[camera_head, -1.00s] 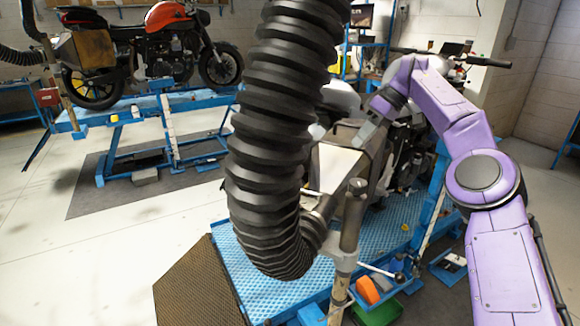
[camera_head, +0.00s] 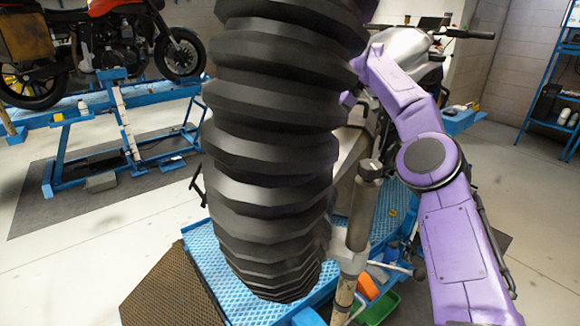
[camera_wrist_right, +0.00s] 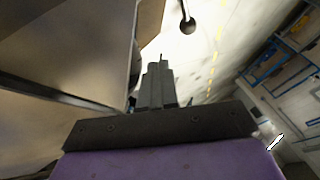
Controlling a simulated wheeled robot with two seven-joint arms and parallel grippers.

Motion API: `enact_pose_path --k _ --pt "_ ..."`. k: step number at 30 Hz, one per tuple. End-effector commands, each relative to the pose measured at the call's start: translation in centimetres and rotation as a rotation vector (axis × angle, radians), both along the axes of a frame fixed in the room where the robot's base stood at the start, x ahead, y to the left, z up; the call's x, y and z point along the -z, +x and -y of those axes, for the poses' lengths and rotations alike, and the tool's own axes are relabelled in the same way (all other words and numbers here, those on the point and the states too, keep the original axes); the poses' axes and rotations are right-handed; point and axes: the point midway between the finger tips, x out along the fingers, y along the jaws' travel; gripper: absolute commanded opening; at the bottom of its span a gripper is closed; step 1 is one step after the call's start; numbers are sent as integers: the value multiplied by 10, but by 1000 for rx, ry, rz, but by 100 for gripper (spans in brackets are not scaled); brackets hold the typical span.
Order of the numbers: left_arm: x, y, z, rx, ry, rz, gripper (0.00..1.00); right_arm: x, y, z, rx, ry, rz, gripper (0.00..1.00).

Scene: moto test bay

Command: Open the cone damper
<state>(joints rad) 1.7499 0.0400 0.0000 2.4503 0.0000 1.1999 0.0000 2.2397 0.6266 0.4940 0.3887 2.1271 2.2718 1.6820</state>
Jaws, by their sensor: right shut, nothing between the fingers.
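The cone is mostly hidden behind the thick black ribbed hose (camera_head: 275,150) in the head view, and I cannot make out its damper there. In the right wrist view a large smooth metal wall (camera_wrist_right: 65,50), likely the cone, fills the left side, with a dark edge along it. A dark round knob on a thin stem (camera_wrist_right: 188,24) shows at the top, ahead and right of my fingers; I cannot tell if it is the damper's handle. My right gripper (camera_wrist_right: 158,65) is shut and empty, apart from the knob. The hose hides it in the head view. My left gripper is out of view.
An upright metal post (camera_head: 357,215) with a clamp stands right of the hose. A silver motorcycle (camera_head: 405,48) is behind, on a blue lift platform (camera_head: 205,255). Orange and green bins (camera_head: 380,308) sit low by the post.

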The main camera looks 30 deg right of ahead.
Motion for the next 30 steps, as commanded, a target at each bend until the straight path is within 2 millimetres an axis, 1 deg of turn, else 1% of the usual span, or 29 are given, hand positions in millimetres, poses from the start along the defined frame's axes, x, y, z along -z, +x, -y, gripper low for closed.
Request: enact_pose_path --k 5,8,11,15,18,21,27,30 --pt "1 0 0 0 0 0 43 1 0 0 0 0 0 0" --pt "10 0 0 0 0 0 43 12 1 -3 1 -1 -1 0" --pt "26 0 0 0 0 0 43 29 4 -12 -1 -2 0 0" --pt "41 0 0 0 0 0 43 53 10 -27 -1 -1 -2 0" --pt "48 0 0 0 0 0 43 70 15 -39 0 0 -1 0" --pt "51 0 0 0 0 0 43 86 20 -49 0 1 -2 0" --pt "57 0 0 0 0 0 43 89 12 -77 1 -1 1 0" --pt "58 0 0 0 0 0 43 90 10 -84 2 0 1 0"
